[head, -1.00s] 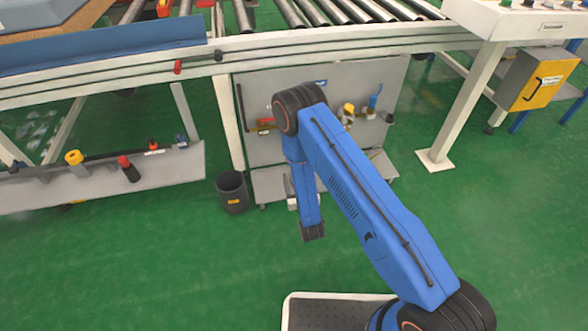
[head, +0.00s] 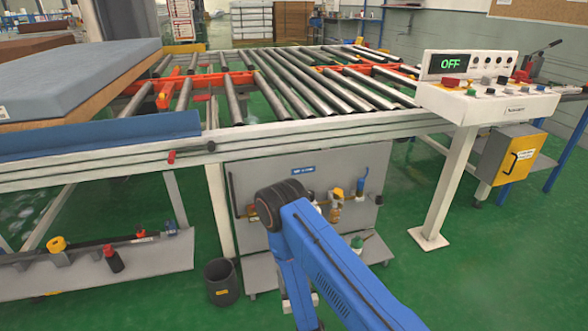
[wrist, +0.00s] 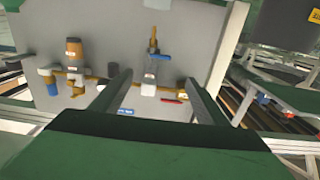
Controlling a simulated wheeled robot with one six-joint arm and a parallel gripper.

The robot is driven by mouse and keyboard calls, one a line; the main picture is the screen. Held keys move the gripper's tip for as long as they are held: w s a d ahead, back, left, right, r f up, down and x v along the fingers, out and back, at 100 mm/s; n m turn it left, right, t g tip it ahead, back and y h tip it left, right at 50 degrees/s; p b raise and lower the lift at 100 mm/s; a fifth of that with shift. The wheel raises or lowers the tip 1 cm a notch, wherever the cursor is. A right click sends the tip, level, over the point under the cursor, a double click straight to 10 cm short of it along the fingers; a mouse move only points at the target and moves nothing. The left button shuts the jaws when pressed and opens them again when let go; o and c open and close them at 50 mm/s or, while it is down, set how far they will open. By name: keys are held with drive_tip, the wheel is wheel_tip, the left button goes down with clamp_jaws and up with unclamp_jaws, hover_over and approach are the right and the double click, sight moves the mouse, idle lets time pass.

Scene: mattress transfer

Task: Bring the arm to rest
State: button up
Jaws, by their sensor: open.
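My blue arm (head: 335,275) is bent in the lower middle of the head view, its dark elbow joint in front of the grey tool board (head: 300,178). My gripper (wrist: 152,98) shows in the wrist view as two parallel fingers standing apart, with nothing between them but the view of the board behind. The gripper is open and empty. In the head view the gripper itself is out of frame below or hidden.
A roller conveyor (head: 300,85) spans the middle, with a blue-grey mattress (head: 75,72) at the left. A control panel (head: 485,100) reading OFF stands at the right. A black bin (head: 222,284) is on the green floor. Bottles and tools hang on the board.

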drive_tip(key=w+d+r+m+g+h, duration=0.1)
drive_tip(key=w+d+r+g, duration=0.1)
drive_tip(key=w+r, duration=0.45)
drive_tip(key=w+d+r+m+g+h, duration=0.1)
drive_tip(key=w+d+r, duration=0.15)
drive_tip(key=r, duration=0.65)
drive_tip(key=s+d+r+g, duration=0.2)
drive_tip(key=d+r, duration=0.2)
drive_tip(key=r, duration=0.5)
drive_tip(key=s+d+r+g, duration=0.15)
drive_tip(key=d+r, duration=0.25)
drive_tip(key=r, duration=0.4)
drive_tip(key=s+d+r+g+h, duration=0.1)
drive_tip(key=s+d+r+g, duration=0.1)
drive_tip(key=s+d+r, duration=0.55)
drive_tip(key=s+d+r+g, duration=0.1)
drive_tip(key=s+d+r, duration=0.3)
drive_tip(key=s, duration=0.6)
drive_tip(key=s+d+r+g, duration=0.1)
drive_tip(key=s+d+r, duration=0.1)
drive_tip(key=s, duration=0.9)
drive_tip(key=s+d+r+m+g+h, duration=0.1)
drive_tip(key=s+d+r+g, duration=0.1)
drive_tip(key=s, duration=1)
drive_tip(key=shift+s+d+r+h, duration=0.3)
drive_tip(key=shift+d+r, duration=0.15)
drive_tip(key=shift+d, duration=0.8)
